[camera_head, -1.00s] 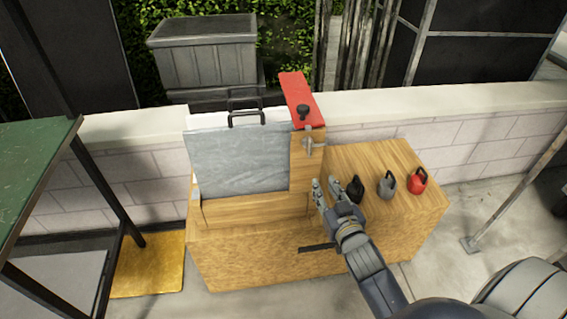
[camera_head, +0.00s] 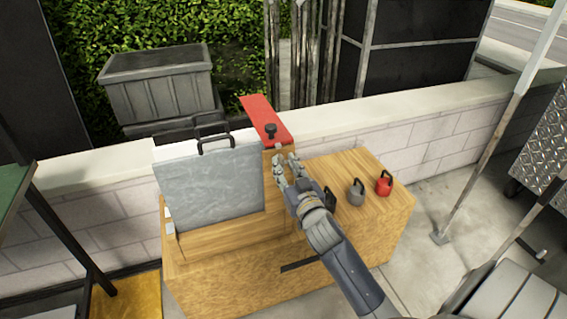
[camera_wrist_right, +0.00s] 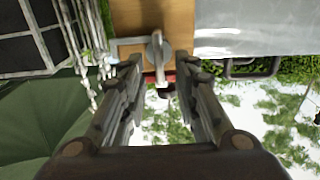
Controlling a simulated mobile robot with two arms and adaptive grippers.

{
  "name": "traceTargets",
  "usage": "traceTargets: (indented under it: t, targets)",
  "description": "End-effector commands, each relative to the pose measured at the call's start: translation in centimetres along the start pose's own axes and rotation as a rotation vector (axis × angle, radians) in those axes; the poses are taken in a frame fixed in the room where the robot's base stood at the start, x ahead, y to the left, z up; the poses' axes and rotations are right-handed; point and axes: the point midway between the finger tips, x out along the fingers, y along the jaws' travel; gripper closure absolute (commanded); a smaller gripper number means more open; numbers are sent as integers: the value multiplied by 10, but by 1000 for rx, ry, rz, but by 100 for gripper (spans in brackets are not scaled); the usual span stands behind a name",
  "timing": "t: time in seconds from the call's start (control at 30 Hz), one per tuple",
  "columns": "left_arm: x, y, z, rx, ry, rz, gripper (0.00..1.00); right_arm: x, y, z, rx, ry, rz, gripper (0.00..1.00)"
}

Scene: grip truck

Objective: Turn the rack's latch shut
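The wooden rack (camera_head: 200,237) stands on a wooden box and holds a grey slab (camera_head: 210,180) with a black handle. A red flap (camera_head: 262,112) with a black knob (camera_head: 269,130) sits on its right post, sticking up and back. The metal latch (camera_wrist_right: 157,50) shows in the right wrist view on the wooden post. In the head view my fingers mostly cover it. My right gripper (camera_head: 287,165) is at the post; in the wrist view the gripper (camera_wrist_right: 158,72) is open, its fingers either side of the latch's lower end. Contact cannot be told. My left gripper is out of view.
A grey kettle-shaped weight (camera_head: 356,194) and a red one (camera_head: 384,184) stand on the box top, right of my gripper. A dark one is partly hidden behind it. A white block wall (camera_head: 440,140) runs behind. A green-topped table (camera_head: 12,200) stands at left.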

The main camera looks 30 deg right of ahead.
Motion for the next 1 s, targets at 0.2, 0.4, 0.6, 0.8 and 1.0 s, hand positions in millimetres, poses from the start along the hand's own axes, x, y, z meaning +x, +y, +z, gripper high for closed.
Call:
traceTargets:
  t: [0.2, 0.4, 0.6, 0.8, 1.0]
  targets:
    - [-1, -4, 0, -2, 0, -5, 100, 16, 0, 0, 0, 0, 0, 72]
    - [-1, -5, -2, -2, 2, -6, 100, 18, 0, 0, -1, 0, 0, 72]
    - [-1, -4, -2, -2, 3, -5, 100, 18, 0, 0, 0, 0, 0, 92]
    - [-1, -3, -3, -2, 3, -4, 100, 18, 0, 0, 0, 0, 0, 100]
    - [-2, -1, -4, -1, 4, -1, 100, 18, 0, 0, -13, -1, 0, 100]
